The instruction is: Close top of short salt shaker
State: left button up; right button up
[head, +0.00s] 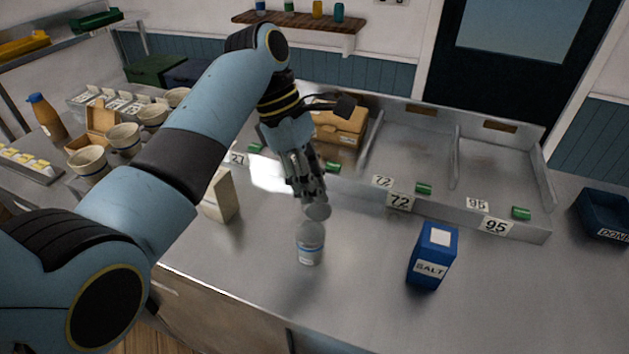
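A short clear shaker with a white and blue band, the salt shaker (310,246), stands upright on the steel counter, left of the blue salt box. A round grey lid (317,211) shows just above its top, tilted and not flat on it. My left gripper (308,194) reaches down from above, its fingertips at or just behind the lid. The fingers look close together, but I cannot tell whether they touch or grip the lid. My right gripper is not in view.
A blue salt box (432,256) stands right of the shaker. A cream carton (220,196) stands to the left. Behind are steel bins (400,205) with number tags and green clips. A dark blue tray (606,212) is at far right. The front counter is clear.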

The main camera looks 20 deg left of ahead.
pick_arm(q)
grip_shut()
